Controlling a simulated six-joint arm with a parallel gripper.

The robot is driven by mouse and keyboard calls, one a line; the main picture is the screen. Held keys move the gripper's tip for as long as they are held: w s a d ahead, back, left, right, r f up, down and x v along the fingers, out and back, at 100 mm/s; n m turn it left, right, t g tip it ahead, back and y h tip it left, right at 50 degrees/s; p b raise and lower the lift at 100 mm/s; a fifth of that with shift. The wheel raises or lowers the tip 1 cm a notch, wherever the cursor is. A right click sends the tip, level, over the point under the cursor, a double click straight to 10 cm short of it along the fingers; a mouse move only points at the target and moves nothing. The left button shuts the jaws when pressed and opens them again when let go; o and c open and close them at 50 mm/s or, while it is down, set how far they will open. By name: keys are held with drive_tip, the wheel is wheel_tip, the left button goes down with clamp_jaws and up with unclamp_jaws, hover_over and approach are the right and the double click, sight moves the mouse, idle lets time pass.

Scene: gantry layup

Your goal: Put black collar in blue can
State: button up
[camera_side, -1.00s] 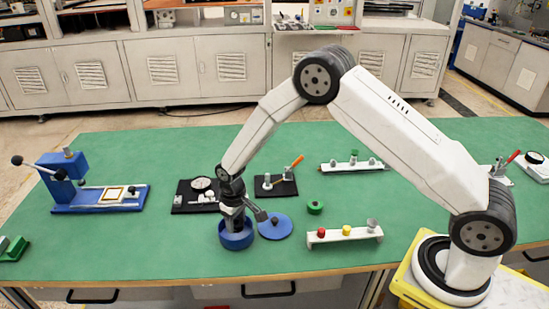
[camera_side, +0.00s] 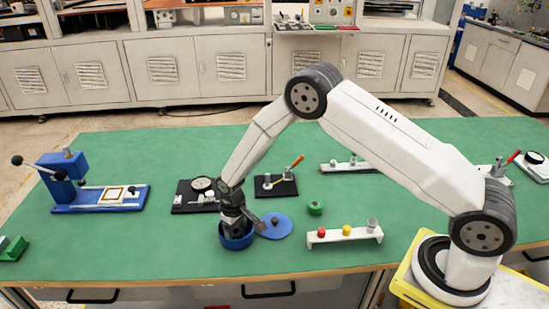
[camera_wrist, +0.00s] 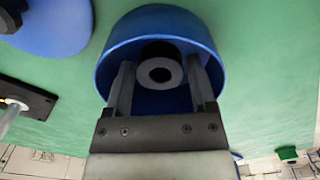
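The blue can (camera_side: 236,241) stands upright near the front edge of the green table, and its rim and inner wall show in the wrist view (camera_wrist: 112,62). My gripper (camera_side: 237,226) points down into the can's mouth. In the wrist view my gripper (camera_wrist: 161,65) has its two fingers inside the rim, with the black collar (camera_wrist: 160,52) between the fingertips. The collar is a short dark ring with a round hole, and the fingers appear closed on its sides. The side view hides the collar, and whether it touches the can's floor is unclear.
The blue lid (camera_side: 276,227) with a dark knob lies just right of the can. A black gauge base (camera_side: 190,199) stands behind the can. Green table is clear left of the can.

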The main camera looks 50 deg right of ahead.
drive_tip(key=shift+r, duration=0.15)
wheel_tip(320, 180, up, 12)
idle(1.0)
idle(0.5)
drive_tip(key=s+d+r+t, duration=0.1)
drive_tip(key=s+d+r, duration=0.2)
drive_tip(key=s, duration=0.7)
drive_tip(key=s+d+r+m+t, duration=0.1)
drive_tip(key=s+d+r, duration=0.2)
drive_tip(key=s, duration=0.8)
drive_tip(key=shift+d+r+t, duration=0.2)
drive_tip(key=shift+r+t, duration=0.1)
drive_tip(key=shift+r, duration=0.6)
